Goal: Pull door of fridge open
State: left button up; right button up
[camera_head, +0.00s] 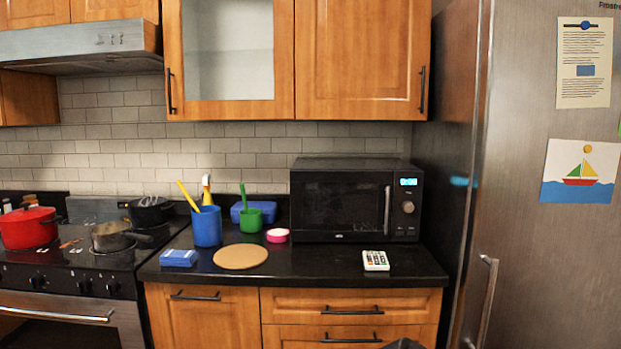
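The fridge (545,255) stands at the right edge of the camera_head view, with a brushed steel front and a darker side. Its door looks shut, with no gap that I can make out. A vertical metal handle (488,300) is on the lower left part of the front. A narrow bright vertical strip runs above it along the front's left edge. The fridge's right side and bottom are out of frame. Neither gripper can be made out. A small dark shape at the bottom edge is too cut off to identify.
Left of the fridge is a black counter (330,268) with a microwave (340,205), a remote (375,260), a blue cup (207,227) and a round board (241,256). A stove (75,290) with pots is further left. A note (584,62) and boat drawing (580,173) hang on the fridge.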

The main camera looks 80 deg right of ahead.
aim_at(538, 273)
jog(key=z, duration=3.8)
